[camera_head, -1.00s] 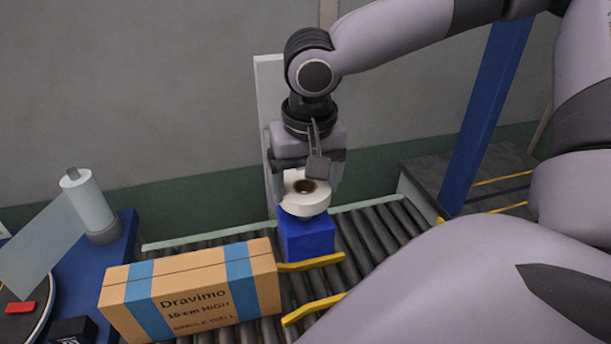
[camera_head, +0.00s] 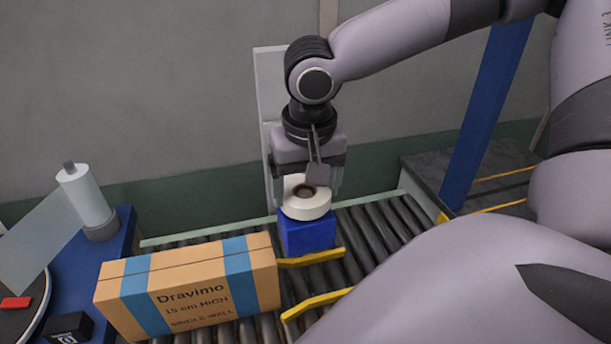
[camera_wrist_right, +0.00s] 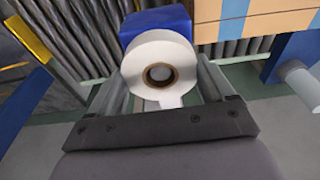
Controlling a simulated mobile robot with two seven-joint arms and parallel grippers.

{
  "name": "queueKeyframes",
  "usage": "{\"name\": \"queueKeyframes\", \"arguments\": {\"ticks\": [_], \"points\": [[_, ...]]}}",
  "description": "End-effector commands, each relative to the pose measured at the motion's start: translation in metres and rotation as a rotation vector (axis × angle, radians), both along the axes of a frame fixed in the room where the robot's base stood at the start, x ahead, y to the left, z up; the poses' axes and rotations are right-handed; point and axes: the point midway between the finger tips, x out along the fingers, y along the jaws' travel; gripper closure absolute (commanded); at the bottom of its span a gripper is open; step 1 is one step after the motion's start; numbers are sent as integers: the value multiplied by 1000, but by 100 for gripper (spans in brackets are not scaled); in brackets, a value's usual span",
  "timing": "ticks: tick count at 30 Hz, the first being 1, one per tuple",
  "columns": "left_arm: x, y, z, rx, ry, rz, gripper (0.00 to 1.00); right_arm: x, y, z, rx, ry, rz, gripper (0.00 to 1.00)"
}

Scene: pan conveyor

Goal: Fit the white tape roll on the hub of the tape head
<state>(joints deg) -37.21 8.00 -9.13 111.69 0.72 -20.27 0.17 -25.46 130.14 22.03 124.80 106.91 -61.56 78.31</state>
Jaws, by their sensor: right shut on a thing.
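The white tape roll (camera_head: 305,210) has a brown core and is at the front of the blue tape head (camera_head: 307,238), above the rollers. My right gripper (camera_head: 307,188) comes down from above with a finger on each side of the roll and is shut on it. In the right wrist view the roll (camera_wrist_right: 145,55) lies between the fingers, against or just in front of the blue head (camera_wrist_right: 150,22). A pale round spot shows inside the core. I cannot tell whether it is the hub or how far the roll is on it. My left gripper is not in view.
A taped cardboard box (camera_head: 190,285) stands on the roller conveyor (camera_head: 370,235), left of the tape head. Yellow guide bars (camera_head: 315,258) are near the head. At the left, a blue table (camera_head: 122,225) carries a film roll (camera_head: 85,197). A blue post (camera_head: 485,115) rises at the right.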

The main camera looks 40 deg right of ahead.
Motion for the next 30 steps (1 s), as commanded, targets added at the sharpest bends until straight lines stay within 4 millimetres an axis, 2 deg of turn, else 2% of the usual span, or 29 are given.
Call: {"name": "queueKeyframes", "arguments": {"ticks": [15, 16, 17, 18, 25, 30], "points": [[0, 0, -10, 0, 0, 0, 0, 0, 0, -14, -1, -1, 1, 50], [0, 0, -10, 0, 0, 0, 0, 0, 0, -14, 0, -1, 1, 15], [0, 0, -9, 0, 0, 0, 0, 0, 0, -13, 0, -1, 0, 5], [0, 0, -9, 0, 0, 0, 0, 0, 0, -13, 0, -1, 0, 0], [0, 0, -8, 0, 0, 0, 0, 0, 0, -11, 0, -1, 0, 0], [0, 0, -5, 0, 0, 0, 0, -2, 2, 9, 0, -6, -2, 0]]}}
